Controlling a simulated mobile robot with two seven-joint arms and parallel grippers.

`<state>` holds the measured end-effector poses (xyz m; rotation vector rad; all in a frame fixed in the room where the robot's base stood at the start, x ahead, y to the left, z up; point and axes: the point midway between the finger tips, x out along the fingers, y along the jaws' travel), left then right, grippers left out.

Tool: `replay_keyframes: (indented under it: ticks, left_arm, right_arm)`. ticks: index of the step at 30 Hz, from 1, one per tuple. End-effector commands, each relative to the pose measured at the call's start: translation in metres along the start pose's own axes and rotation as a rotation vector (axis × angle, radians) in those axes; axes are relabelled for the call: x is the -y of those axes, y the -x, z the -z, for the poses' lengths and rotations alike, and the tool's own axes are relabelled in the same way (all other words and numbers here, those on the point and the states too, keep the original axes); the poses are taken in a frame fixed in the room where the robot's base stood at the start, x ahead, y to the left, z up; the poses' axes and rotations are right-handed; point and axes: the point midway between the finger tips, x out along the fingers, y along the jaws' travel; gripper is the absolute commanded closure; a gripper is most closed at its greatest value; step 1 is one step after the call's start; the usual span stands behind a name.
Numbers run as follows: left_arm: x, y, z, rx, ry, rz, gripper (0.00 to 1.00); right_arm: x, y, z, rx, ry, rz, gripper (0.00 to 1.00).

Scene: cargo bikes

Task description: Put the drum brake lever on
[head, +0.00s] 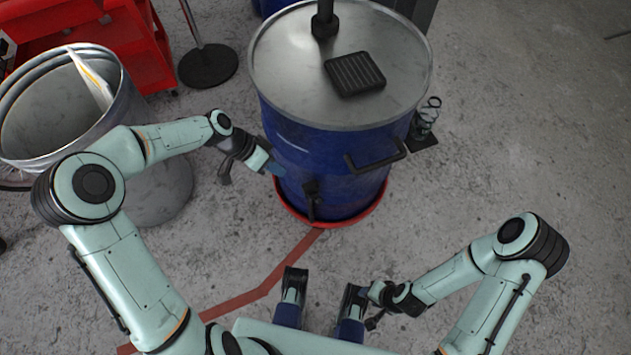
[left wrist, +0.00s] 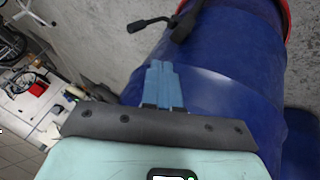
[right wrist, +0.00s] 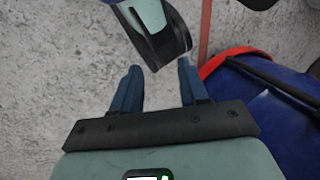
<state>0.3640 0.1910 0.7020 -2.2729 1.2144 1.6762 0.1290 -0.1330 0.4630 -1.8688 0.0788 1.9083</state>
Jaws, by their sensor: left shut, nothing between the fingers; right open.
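The drum brake lever (head: 312,203) is a short black lever low on the front of the blue drum (head: 325,150), just above its red base rim (head: 372,214). It hangs downward in the head view. The left wrist view shows a black lever (left wrist: 160,22) beside the drum, beyond the fingertips. My left gripper (head: 277,169) is shut and empty at the drum's left side, left of and higher than the lever in the picture. Its blue fingers (left wrist: 162,68) lie together. My right gripper (right wrist: 158,78) is open and empty near my base, away from the lever.
The drum has a metal lid (head: 292,65) with a black ribbed pad (head: 355,75) and a black side handle (head: 375,157). A metal bin (head: 50,115) and red cabinet (head: 85,35) stand left. A coiled-spring stand (head: 424,125) is right. Floor at far right is clear.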

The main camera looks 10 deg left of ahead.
Motion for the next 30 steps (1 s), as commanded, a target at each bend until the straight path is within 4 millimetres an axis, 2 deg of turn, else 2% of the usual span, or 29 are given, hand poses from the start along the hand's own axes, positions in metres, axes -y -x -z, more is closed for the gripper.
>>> replay_keyframes:
  ticks: [9, 14, 28, 30]
  left_arm:
    - [-0.001, 0.001, 0.000, 0.000, -0.003, -0.001, 1.00]
    - [-0.001, -0.010, 0.000, 0.002, -0.002, -0.004, 1.00]
    - [-0.001, -0.104, -0.001, 0.003, -0.002, -0.005, 1.00]
    - [-0.010, -0.111, -0.002, 0.004, -0.005, -0.004, 1.00]
  right_arm:
    - [0.000, 0.000, 0.000, 0.000, 0.000, 0.000, 0.56]
    - [-0.001, -0.003, 0.004, -0.010, -0.001, 0.000, 0.56]
    - [-0.012, -0.029, 0.048, -0.128, -0.011, -0.007, 0.56]
    - [-0.013, -0.030, 0.051, -0.140, -0.012, -0.007, 0.56]
